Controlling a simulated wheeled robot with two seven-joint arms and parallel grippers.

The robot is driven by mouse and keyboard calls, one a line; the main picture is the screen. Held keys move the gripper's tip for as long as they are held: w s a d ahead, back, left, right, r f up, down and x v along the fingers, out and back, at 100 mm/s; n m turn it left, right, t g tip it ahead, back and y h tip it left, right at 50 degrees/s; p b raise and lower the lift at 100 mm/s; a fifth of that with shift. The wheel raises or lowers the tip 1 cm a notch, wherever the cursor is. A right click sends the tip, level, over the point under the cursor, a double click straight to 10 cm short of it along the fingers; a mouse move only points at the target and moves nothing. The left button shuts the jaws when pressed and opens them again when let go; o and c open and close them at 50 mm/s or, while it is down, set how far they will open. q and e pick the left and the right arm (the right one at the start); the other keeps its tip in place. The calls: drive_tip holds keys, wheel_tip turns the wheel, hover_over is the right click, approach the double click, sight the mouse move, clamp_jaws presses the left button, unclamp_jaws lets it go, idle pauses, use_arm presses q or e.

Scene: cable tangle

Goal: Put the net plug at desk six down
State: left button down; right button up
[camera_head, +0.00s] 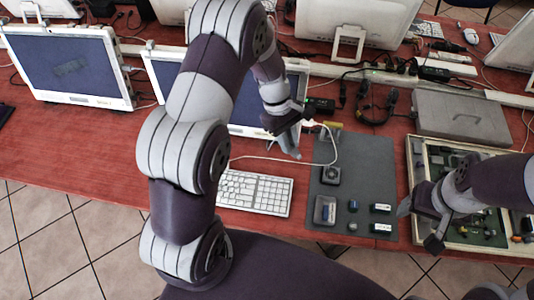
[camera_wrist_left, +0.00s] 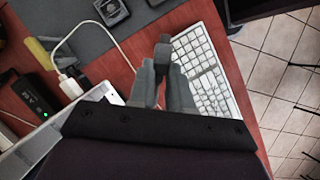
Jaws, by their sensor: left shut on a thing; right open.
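My left gripper (camera_head: 288,148) is shut, pointing down above the desk between the keyboard and the grey mat. In the left wrist view its fingers (camera_wrist_left: 163,65) are closed on a small dark piece (camera_wrist_left: 163,48), which I take to be the net plug; the fingers hide most of it. A white cable (camera_head: 334,150) loops over the mat and passes below the left gripper; in the left wrist view the cable (camera_wrist_left: 118,42) runs behind a finger.
A white keyboard (camera_head: 255,192) lies left of the grey mat (camera_head: 375,160), which holds small parts and a little tray (camera_head: 325,210). A black box with a green light (camera_wrist_left: 37,98) stands behind. A wooden parts tray (camera_head: 416,158) and a grey case (camera_head: 460,118) are at right.

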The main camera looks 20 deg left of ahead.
use_arm(q)
wheel_tip(320, 180, down, 5)
drive_tip(key=n+t+b, duration=0.2)
drive_tip(key=n+b, duration=0.1)
drive_tip(key=n, duration=0.2)
drive_tip(key=n+t+p, duration=0.1)
drive_tip(key=n+p, duration=0.1)
drive_tip(key=n, duration=0.1)
hover_over(256, 159)
drive_tip(key=f, duration=0.4)
drive_tip(key=a+f, duration=0.1)
drive_tip(key=f, duration=0.1)
drive_tip(key=shift+s+f, duration=0.1)
drive_tip(key=shift+f, duration=0.15)
drive_tip(key=shift+a+f, duration=0.15)
drive_tip(key=shift+f, duration=0.2)
wheel_tip(256, 159, down, 3)
drive_tip(key=shift+s+r, duration=0.1)
drive_tip(key=shift+f, duration=0.45)
use_arm(e)
wheel_tip(256, 159, down, 3)
drive_tip(key=shift+w+f, duration=0.1)
